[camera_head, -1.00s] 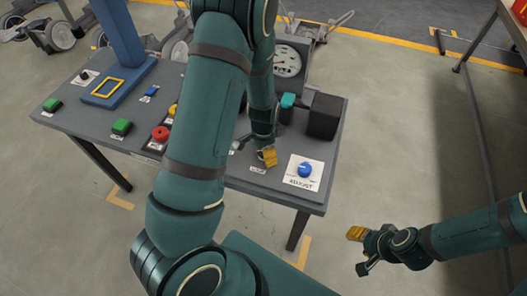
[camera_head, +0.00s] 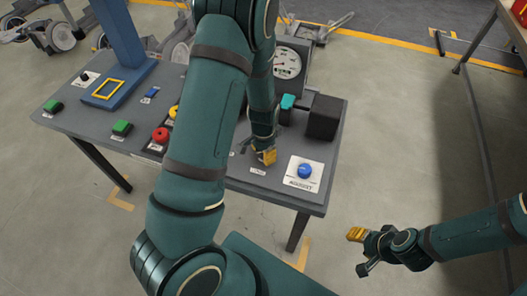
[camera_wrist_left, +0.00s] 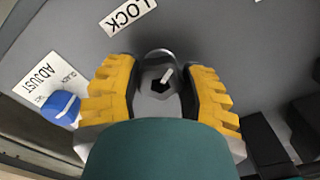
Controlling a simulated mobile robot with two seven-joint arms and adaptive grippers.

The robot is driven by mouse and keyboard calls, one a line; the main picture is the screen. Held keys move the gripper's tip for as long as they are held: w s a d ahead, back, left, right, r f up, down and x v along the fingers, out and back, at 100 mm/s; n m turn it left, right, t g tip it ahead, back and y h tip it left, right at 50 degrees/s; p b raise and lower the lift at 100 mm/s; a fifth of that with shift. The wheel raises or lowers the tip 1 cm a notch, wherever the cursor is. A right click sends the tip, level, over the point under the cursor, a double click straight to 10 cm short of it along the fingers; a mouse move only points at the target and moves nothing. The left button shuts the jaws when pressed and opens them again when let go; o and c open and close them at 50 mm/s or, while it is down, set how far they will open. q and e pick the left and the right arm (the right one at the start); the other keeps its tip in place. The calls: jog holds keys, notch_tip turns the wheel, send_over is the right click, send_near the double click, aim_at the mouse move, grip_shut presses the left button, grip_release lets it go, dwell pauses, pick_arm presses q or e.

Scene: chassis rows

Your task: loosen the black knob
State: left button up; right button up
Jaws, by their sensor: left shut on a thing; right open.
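My left gripper (camera_head: 262,155) is down at the front part of the console, left of the blue ADJUST knob. In the left wrist view its yellow fingers (camera_wrist_left: 160,82) are shut on a small dark knob (camera_wrist_left: 158,86) with a white mark, near the LOCK label (camera_wrist_left: 127,14). I take this to be the black knob; the fingers and arm hide most of it, and it does not show clearly in the head view. My right gripper (camera_head: 358,251) is open and empty, out over the floor at the lower right.
The blue ADJUST knob (camera_head: 305,171) is close to the right of my left gripper. A black box (camera_head: 323,117), a teal-topped part (camera_head: 288,102) and a dial gauge (camera_head: 287,62) stand behind. Red (camera_head: 160,135) and green (camera_head: 121,128) buttons lie to the left.

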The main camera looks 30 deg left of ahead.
pick_arm(q)
jog(key=n+p, duration=0.1)
jog(key=n, duration=0.5)
jog(key=n+p, duration=0.1)
jog(key=n, duration=0.5)
jog(key=shift+p, duration=0.3)
jog(key=shift+n, duration=0.3)
jog(key=shift+s, duration=0.1)
jog(key=o, duration=1.2)
notch_tip(320, 180, up, 12)
